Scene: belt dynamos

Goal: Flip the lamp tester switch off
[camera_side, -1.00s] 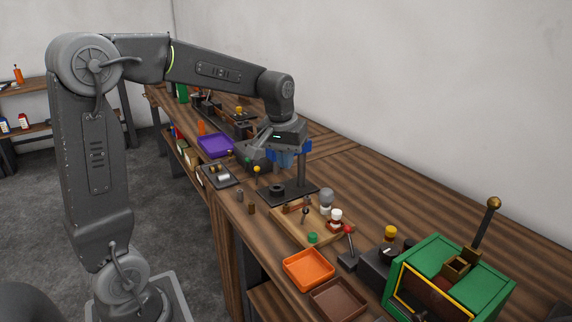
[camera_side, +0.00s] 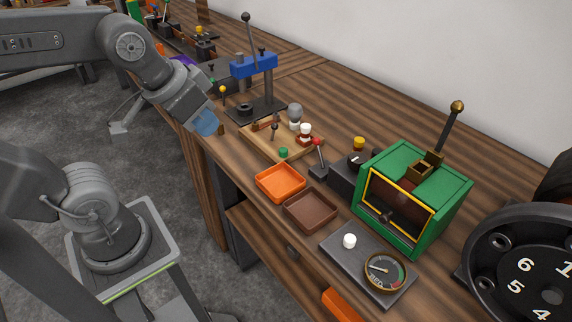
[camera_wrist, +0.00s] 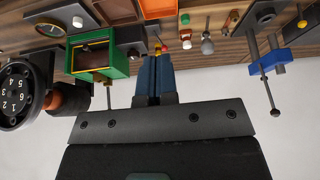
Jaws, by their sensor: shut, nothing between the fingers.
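A wooden board (camera_side: 258,143) on the bench carries a grey bulb (camera_side: 295,112), a white-capped part (camera_side: 305,130), a small dark upright lever (camera_side: 275,128) and a green cap (camera_side: 283,153). The lever's exact position is too small to tell. My gripper (camera_side: 207,124) is left of the board, near the bench's front edge, touching nothing that I can see. In the wrist view my gripper's blue fingers (camera_wrist: 154,62) are shut and empty. The bulb also shows there (camera_wrist: 207,45), upside down, to the right of the fingers.
A blue press (camera_side: 255,65) stands behind the board. A red-knobbed lever (camera_side: 318,148), an orange tray (camera_side: 280,196), a brown tray (camera_side: 311,222) and a green box (camera_side: 449,205) lie to its right. A gauge panel (camera_side: 340,258) is nearer.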

